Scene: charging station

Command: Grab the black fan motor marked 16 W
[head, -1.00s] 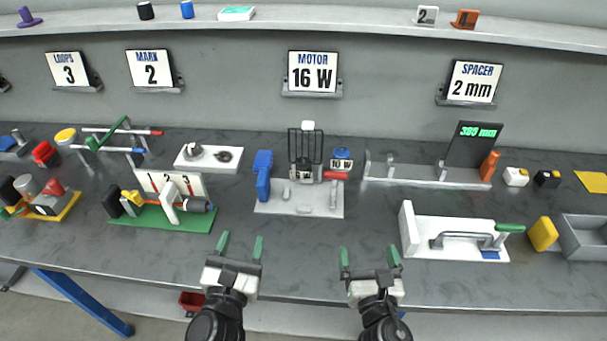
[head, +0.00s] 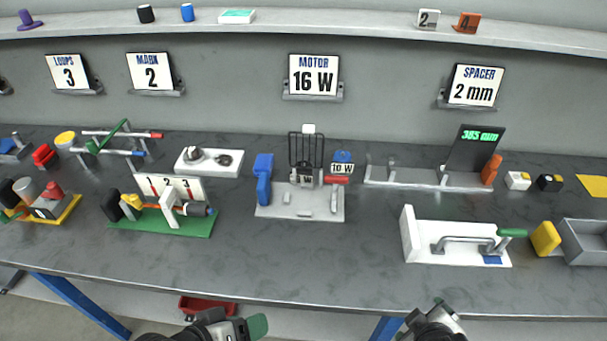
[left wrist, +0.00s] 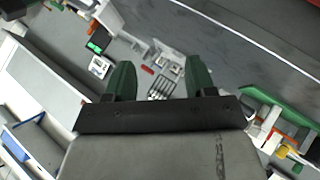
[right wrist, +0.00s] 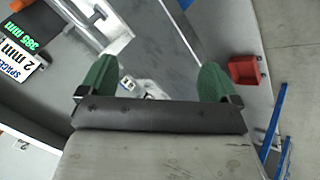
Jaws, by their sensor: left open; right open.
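A white sign reading MOTOR 16 W (head: 314,74) hangs on the wall above a grey fixture plate (head: 270,211). A black wire cage (head: 306,149) stands on that plate, with a small dark-fronted part (head: 305,176) low in front of it whose marking I cannot read. A blue motor (head: 343,156) labelled 10 W stands right of the cage. I cannot make out a black motor marked 16 W. My left gripper (left wrist: 160,80) is open and empty; in the head view it shows at the bottom edge. My right gripper (right wrist: 156,82) is open and empty, also low at the front.
A blue block (head: 264,178) stands at the plate's left. A green board (head: 150,222) with numbered dials lies further left; a white holder with a handle (head: 415,251) is at right. The table's front middle is clear. A red bin (head: 208,307) is below the table.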

